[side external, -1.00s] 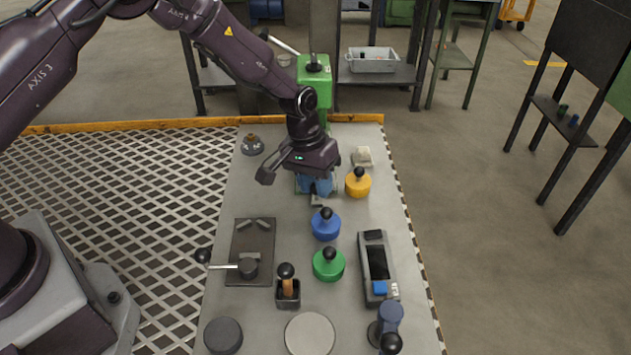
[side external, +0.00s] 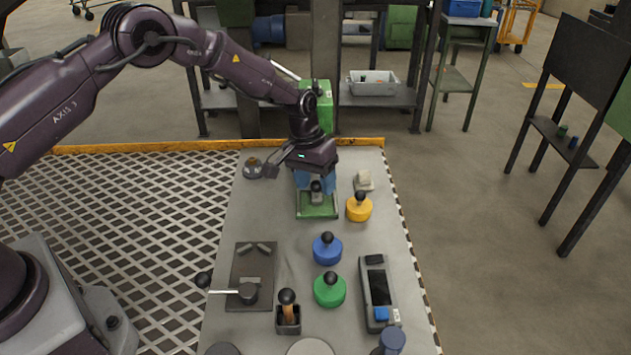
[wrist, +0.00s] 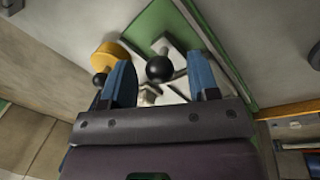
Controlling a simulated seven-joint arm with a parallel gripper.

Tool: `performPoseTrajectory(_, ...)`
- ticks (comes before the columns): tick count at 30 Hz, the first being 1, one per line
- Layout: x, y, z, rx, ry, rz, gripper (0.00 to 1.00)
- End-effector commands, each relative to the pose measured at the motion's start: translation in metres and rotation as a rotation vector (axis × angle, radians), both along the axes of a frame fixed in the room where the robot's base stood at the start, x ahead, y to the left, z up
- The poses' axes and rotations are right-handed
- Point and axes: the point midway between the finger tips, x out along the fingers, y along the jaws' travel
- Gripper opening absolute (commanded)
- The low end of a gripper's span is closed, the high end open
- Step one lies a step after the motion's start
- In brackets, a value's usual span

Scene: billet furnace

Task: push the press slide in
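The press (side external: 316,92) is green and stands at the far end of the bench. In front of it lies its green base (side external: 317,212), with the grey press slide (side external: 317,198) on it. The slide carries a black ball knob (side external: 316,186). My gripper (side external: 315,182) is at the press, with its blue fingers just behind the knob in the side view. In the wrist view the fingers are open and apart, and the black knob (wrist: 160,68) shows between their tips. I cannot tell whether they touch it. My wrist hides part of the press.
A yellow knobbed weight (side external: 359,207) stands close to the right of the base. A pale block (side external: 363,181) lies behind it. A small round dark item (side external: 252,168) is at the left. Blue (side external: 327,248) and green (side external: 329,290) knobbed weights stand nearer the front.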

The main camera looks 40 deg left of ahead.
Motion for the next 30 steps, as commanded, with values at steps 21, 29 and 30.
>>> performPoseTrajectory(21,-0.003,0.015,0.078,-0.001,-0.002,0.001,0.54)
performPoseTrajectory(29,-0.005,0.022,0.119,0.000,-0.001,0.001,0.54)
performPoseTrajectory(30,-0.005,0.023,0.122,0.000,0.000,0.001,0.54)
